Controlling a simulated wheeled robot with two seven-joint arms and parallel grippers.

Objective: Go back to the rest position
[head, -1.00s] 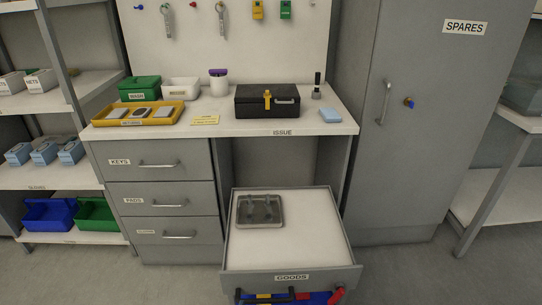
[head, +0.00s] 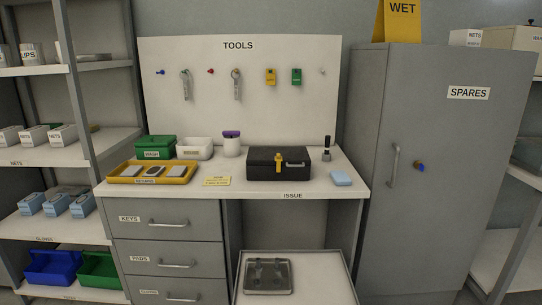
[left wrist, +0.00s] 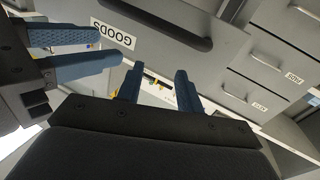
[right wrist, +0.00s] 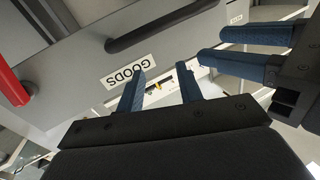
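My left gripper (left wrist: 157,88) shows in the left wrist view with its two blue fingers apart and nothing between them. My right gripper (right wrist: 160,88) shows in the right wrist view, also with its fingers apart and empty. Each wrist view also shows the other gripper's blue fingers close beside. Both grippers are near the front of the GOODS drawer and its dark handle (right wrist: 160,24). Neither gripper shows in the head view. The pulled-out drawer (head: 325,275) holds a grey metal tray (head: 268,276) at its left.
The bench (head: 262,183) carries a black case (head: 262,166), a yellow tray (head: 125,179) and small bins. A tall SPARES cabinet (head: 430,200) stands right of it, with its door shut. Shelves (head: 60,148) stand at the left. A red part (right wrist: 12,88) is near the drawer front.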

